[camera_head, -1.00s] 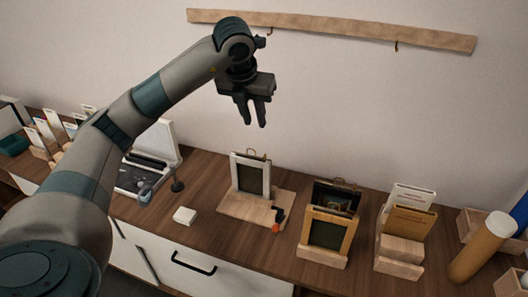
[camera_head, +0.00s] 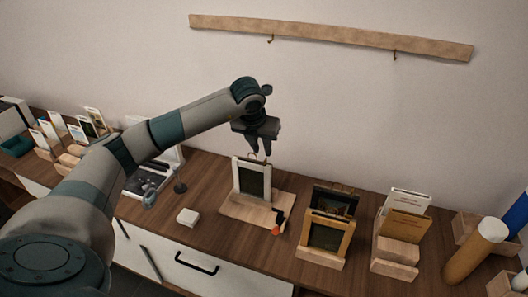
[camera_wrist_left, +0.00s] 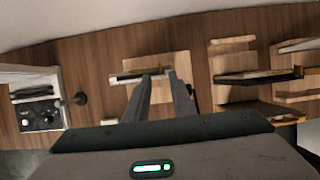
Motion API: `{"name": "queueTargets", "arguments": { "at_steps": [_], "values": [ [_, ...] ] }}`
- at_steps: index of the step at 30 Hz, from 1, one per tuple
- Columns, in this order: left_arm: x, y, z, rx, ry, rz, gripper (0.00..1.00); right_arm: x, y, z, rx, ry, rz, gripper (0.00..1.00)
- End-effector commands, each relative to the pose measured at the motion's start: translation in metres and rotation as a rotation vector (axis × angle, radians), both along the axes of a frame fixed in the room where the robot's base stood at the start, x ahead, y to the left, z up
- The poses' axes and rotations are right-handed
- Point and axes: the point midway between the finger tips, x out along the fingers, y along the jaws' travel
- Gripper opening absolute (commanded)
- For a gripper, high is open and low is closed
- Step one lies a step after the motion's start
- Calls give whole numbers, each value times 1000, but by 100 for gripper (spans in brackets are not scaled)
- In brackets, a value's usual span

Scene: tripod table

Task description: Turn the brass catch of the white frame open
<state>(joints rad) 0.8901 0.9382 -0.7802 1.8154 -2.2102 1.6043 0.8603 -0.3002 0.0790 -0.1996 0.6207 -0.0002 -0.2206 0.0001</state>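The white frame (camera_head: 238,180) stands upright on a light wooden base board (camera_head: 240,208), with a dark panel inside it. A small brass piece (camera_head: 257,158) shows at its top edge, close below my left fingertips. My left gripper (camera_head: 261,150) hangs pointing down just above the frame's top. Its two fingers look slightly apart with nothing between them. In the left wrist view the fingers (camera_wrist_left: 162,76) reach over the frame's top edge (camera_wrist_left: 128,77); the catch itself cannot be made out there. My right gripper is not in view.
An orange-tipped black clamp (camera_head: 278,223) sits at the board's right end. Wooden-framed pictures (camera_head: 327,232) and a card holder (camera_head: 396,252) stand to the right. A white block (camera_head: 187,217) lies front left. A rail with hooks (camera_head: 330,38) is on the wall.

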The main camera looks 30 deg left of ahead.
Motion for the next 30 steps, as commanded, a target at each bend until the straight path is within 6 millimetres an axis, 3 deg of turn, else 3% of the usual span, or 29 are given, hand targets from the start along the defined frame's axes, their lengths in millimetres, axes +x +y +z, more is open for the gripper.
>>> {"name": "queueTargets", "arguments": {
  "at_steps": [10,23,27,30],
  "values": [
    [18,3,-42,-2,0,0,23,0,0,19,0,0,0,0],
    [20,4,-50,0,-1,-1,23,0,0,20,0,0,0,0],
    [20,4,-50,-1,-1,0,0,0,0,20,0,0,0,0],
    [20,4,-49,-1,-1,0,0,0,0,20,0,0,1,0]
  ]
}}
